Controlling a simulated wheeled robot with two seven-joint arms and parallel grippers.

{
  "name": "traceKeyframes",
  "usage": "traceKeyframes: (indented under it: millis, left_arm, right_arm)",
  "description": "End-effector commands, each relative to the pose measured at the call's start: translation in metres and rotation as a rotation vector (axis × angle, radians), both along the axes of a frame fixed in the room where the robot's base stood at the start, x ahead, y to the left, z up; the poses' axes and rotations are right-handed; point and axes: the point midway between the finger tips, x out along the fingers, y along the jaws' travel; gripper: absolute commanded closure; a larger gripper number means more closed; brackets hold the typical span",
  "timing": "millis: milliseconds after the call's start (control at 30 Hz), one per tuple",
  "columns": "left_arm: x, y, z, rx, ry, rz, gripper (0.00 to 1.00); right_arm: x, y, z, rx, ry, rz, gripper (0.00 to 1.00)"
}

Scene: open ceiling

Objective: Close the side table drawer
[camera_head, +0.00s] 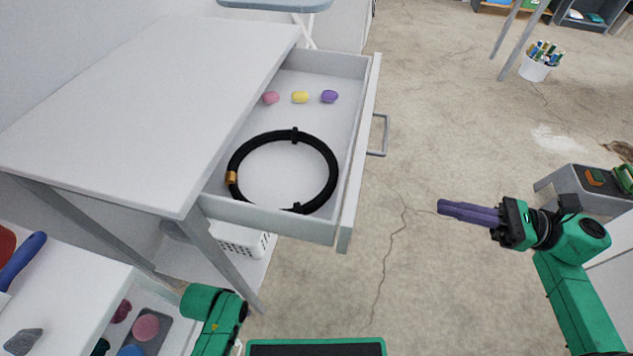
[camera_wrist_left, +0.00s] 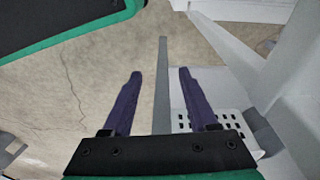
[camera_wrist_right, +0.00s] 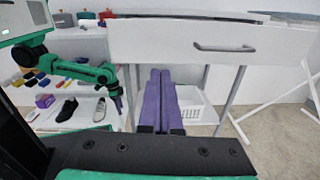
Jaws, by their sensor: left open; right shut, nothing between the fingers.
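The white side table (camera_head: 150,90) stands at the left in the head view. Its drawer (camera_head: 358,150) is pulled well out, with a grey bar handle (camera_head: 384,135) on its front. In the drawer lie a coiled black hose (camera_head: 333,165) and small pink, yellow and purple pieces. My right gripper (camera_head: 440,207) is shut and empty, to the right of the drawer front and apart from it. The right wrist view shows the drawer front (camera_wrist_right: 160,42) ahead, beyond the shut fingers (camera_wrist_right: 160,75). My left gripper (camera_wrist_left: 160,78) is open and empty beside a grey table leg (camera_wrist_left: 162,100).
A white basket (camera_head: 243,240) stands under the table. A white shelf unit with several small items (camera_head: 146,327) is at the lower left. A white pen bucket (camera_head: 536,68) stands at the upper right. The floor (camera_head: 420,130) right of the drawer is clear.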

Motion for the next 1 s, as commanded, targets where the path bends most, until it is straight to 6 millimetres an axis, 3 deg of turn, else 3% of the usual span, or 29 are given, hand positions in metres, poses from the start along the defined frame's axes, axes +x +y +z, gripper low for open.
traceKeyframes:
  millis: [67,233,700,1000]
  left_arm:
    - [0.0,-0.001,0.001,-0.002,0.002,0.001,0.41]
    - [-0.001,0.0,0.002,0.0,0.004,0.002,0.41]
    - [-0.007,0.004,-0.015,0.007,0.006,0.007,0.41]
    - [-0.012,0.005,-0.023,0.01,0.012,0.008,0.41]
  right_arm:
    - [-0.009,0.008,0.0,-0.037,-0.053,0.054,1.0]
    - [-0.004,0.029,0.006,-0.034,-0.054,0.055,1.0]
    - [0.022,0.124,0.005,-0.029,-0.052,0.05,1.0]
    - [0.026,0.141,0.003,-0.029,-0.049,0.048,1.0]
